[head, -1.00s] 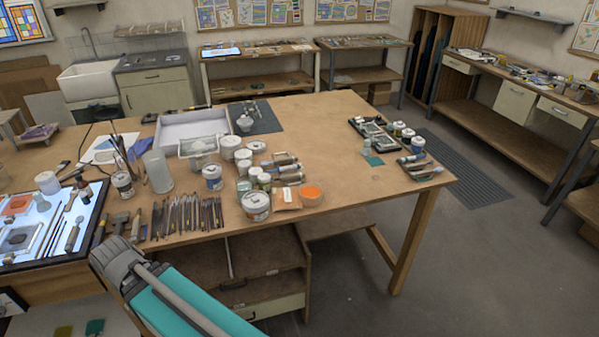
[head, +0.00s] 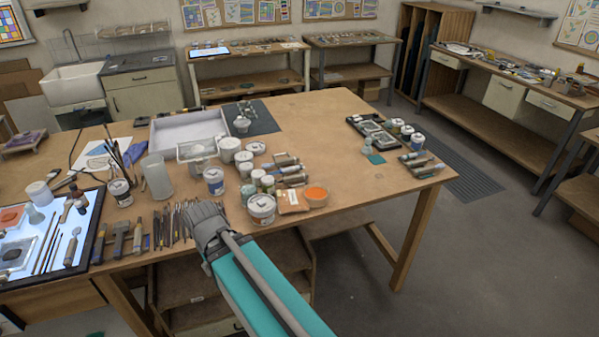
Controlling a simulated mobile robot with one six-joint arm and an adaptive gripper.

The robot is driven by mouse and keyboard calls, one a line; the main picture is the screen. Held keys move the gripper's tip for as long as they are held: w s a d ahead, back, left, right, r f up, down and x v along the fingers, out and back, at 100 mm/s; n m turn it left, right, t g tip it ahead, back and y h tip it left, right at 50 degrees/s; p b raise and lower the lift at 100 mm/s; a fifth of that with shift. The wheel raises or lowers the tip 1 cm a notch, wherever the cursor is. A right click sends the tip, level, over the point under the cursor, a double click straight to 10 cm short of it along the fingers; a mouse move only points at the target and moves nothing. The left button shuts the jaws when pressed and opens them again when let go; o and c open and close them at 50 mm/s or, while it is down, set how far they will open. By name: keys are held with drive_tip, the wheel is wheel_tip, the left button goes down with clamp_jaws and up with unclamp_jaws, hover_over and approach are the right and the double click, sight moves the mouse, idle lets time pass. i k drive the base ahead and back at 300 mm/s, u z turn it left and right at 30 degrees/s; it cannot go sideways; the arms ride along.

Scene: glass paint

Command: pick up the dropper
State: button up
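I cannot make out a dropper for certain. A small dark bottle (head: 80,203) stands at the right side of the light panel and may have a dropper cap, but it is too small to tell. A small pale teal bottle (head: 367,147) stands on a teal square at the right part of the table (head: 325,115). My teal arm reaches up from the bottom edge, and its grey end covers part of the row of brushes (head: 177,222).
Paint jars (head: 262,207), an orange bowl (head: 316,195) and tubes crowd the table's middle. A lit panel (head: 92,222) with tools lies at the left. A white tray (head: 188,130) stands behind. Bare wood is free at the right-centre and front right.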

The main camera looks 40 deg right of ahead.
sight(296, 167)
drive_tip(key=z, duration=0.9)
drive_tip(key=i, duration=1)
drive_tip(key=u, duration=0.1)
drive_tip(key=k, duration=0.95)
drive_tip(key=z, duration=0.35)
